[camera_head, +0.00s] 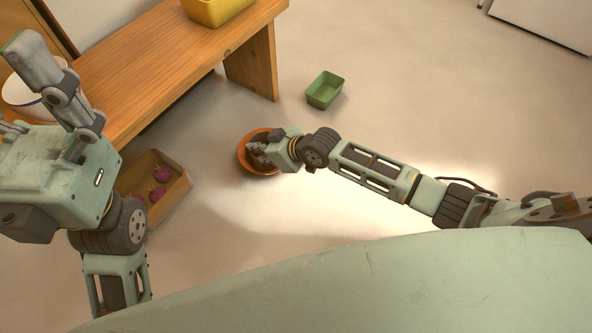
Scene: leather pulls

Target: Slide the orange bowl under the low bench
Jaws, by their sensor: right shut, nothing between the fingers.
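The orange bowl (246,168) is on the floor, to the right of the low wooden bench (150,70) and outside its footprint. My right gripper (257,151) is over the bowl with its fingers shut and nothing between them; the fingers hide much of the bowl's inside. Whether they touch the bowl I cannot tell. The bench's end leg (252,66) stands above the bowl in the picture. My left gripper (22,92) is large at the left edge, its fingers spread and empty, one partly cut off by the frame.
A cardboard box (176,193) with purple round things sits by the bench's front, left of the bowl. A green bin (324,90) stands on the floor right of the bench leg. A yellow container (215,10) and a white bowl (28,98) are on the bench.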

